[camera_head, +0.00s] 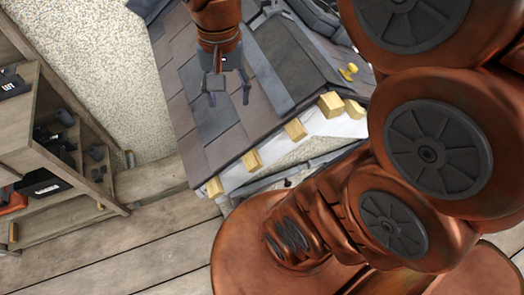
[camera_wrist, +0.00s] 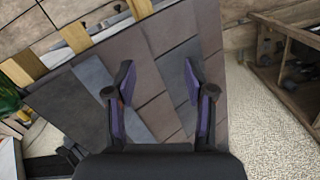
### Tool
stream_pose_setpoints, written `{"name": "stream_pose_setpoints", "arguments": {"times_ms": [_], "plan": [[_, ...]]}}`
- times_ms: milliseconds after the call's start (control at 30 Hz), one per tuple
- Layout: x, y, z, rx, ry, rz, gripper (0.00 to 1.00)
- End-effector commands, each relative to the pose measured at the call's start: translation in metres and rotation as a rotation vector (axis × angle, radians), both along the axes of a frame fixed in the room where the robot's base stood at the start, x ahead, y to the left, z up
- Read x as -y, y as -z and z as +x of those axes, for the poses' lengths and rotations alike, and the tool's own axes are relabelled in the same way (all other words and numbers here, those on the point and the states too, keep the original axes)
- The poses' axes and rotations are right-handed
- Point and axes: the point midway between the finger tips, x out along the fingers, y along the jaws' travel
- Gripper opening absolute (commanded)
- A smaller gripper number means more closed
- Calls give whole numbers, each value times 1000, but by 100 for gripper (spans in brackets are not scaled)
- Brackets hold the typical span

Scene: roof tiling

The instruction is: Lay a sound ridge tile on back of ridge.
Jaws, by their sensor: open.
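The small tiled roof (camera_head: 190,100) fills the middle of the head view, with grey-brown tiles. A long dark grey strip (camera_head: 264,72), which looks like a ridge piece, runs along its upper right side. It also shows as a blue-grey band in the wrist view (camera_wrist: 92,78). My gripper (camera_head: 229,97) is over the tiles to the left of that strip. In the wrist view my gripper (camera_wrist: 158,75) has its two fingers apart with nothing between them. I cannot tell its height above the tiles. No loose ridge tile can be made out with certainty.
Several wooden batten ends (camera_head: 295,129) stick out along the roof's lower edge. A yellow item (camera_head: 348,71) is at the roof's right. A wooden shelf (camera_head: 60,215) with dark items stands at the left. Plank floor (camera_head: 150,245) lies clear in front.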

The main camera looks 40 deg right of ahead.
Motion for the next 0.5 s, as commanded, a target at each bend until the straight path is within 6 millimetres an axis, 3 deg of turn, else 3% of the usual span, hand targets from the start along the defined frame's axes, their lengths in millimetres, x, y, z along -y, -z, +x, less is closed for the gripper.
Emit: {"name": "stream_pose_setpoints", "arguments": {"times_ms": [300, 500], "plan": [[-9, 47, -87, -64, -392, 11, 54], [-10, 64, -117, -85, -530, 23, 54]]}}
